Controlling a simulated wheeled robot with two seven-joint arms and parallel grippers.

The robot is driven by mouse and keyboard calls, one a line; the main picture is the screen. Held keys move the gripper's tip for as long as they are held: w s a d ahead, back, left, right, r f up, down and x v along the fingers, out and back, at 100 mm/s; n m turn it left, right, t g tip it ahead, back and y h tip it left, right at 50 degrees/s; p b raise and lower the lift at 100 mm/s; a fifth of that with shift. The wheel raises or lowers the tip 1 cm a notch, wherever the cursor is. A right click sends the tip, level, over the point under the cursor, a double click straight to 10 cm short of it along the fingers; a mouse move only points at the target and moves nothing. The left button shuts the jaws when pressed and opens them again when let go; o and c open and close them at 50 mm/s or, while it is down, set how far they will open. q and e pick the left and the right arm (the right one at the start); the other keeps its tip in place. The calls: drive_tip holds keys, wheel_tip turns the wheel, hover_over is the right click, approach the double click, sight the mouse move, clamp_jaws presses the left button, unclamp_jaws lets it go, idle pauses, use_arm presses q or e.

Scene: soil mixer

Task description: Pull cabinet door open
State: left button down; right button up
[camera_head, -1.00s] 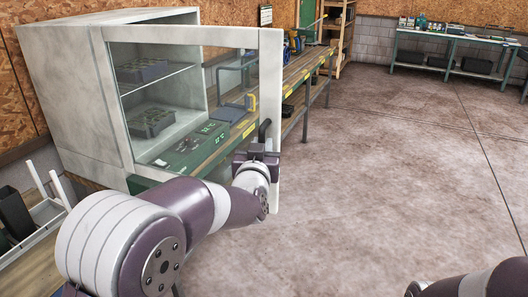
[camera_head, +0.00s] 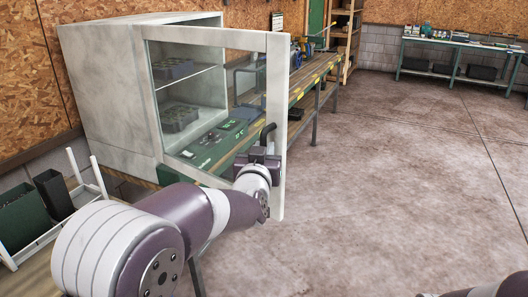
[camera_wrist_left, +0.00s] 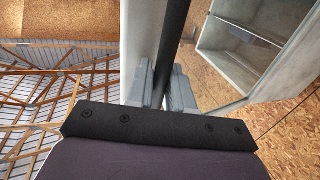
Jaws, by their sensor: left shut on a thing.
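The pale grey cabinet (camera_head: 105,95) stands at the left. Its framed glass door (camera_head: 277,75) is swung part way open, hinged at its left side, and trays show inside. My left gripper (camera_head: 262,155) is shut on the dark handle (camera_head: 268,131) near the door's free edge. In the left wrist view, the handle (camera_wrist_left: 174,45) runs between the two grey fingers (camera_wrist_left: 160,88), beside the pale door frame (camera_wrist_left: 138,50). The open cabinet (camera_wrist_left: 240,50) shows at the right there. A piece of my right arm shows at the bottom right; its gripper is outside the view.
A long workbench (camera_head: 318,72) with tools runs behind the door to the right of the cabinet. A white rack (camera_head: 40,232) with dark green containers is at the lower left. A green-framed bench (camera_head: 455,46) stands at the back. The concrete floor (camera_head: 400,170) is clear.

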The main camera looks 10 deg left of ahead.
use_arm(q)
drive_tip(key=c, duration=1.2)
unclamp_jaws()
drive_tip(key=shift+a+r, duration=0.1)
drive_tip(key=shift+r, duration=0.05)
drive_tip(key=shift+a, duration=0.1)
drive_tip(key=shift+s+b, duration=0.85)
drive_tip(key=shift+s, duration=5.45)
